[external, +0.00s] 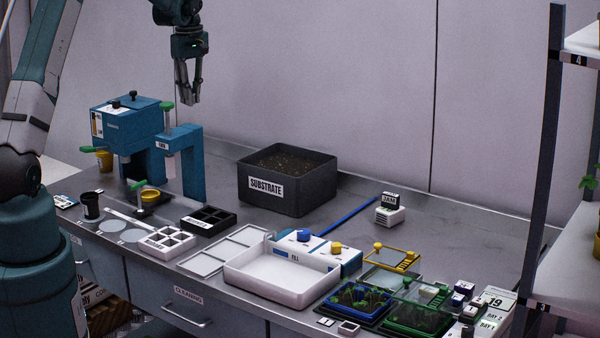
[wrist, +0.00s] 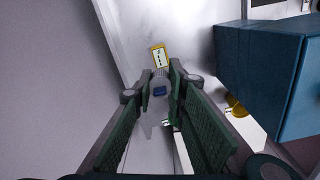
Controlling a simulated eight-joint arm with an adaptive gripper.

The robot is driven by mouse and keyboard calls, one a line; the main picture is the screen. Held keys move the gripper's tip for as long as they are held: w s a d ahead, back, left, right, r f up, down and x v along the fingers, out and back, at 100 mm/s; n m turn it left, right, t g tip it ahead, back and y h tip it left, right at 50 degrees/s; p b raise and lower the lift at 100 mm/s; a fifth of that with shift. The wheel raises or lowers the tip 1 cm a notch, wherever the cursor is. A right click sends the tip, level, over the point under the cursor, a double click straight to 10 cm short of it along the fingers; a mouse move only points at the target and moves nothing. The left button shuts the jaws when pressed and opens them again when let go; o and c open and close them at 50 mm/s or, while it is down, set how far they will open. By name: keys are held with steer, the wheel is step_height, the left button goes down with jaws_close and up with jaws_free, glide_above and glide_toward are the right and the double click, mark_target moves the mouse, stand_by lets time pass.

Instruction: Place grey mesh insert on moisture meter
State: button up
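My gripper (external: 190,102) hangs high above the back left of the bench, fingers pointing down. In the wrist view my gripper (wrist: 160,72) has its fingers apart, with no held thing visible between them. Two flat grey discs (external: 131,235) lie on the bench at the left; I cannot tell whether either is the grey mesh insert. I cannot identify the moisture meter for certain. A small white and blue item (external: 65,201) sits at the bench's left end. In the wrist view, a grey item with a blue square (wrist: 160,91) and a yellow tag (wrist: 159,57) show between and beyond the fingers.
A blue machine (external: 125,120) and blue stand (external: 187,150) rise below and left of my gripper. A black substrate bin (external: 262,202), white tray (external: 280,283) and plant trays (external: 350,306) occupy the bench. A shelf post (external: 545,150) stands right.

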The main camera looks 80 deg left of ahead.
steer(key=shift+f, duration=3.15)
steer(key=shift+f, duration=0.1)
steer(key=shift+f, duration=1.8)
steer(key=shift+f, duration=0.1)
steer(key=o, duration=0.6)
step_height(320, 180, up, 12)
steer(key=shift+r, duration=0.15)
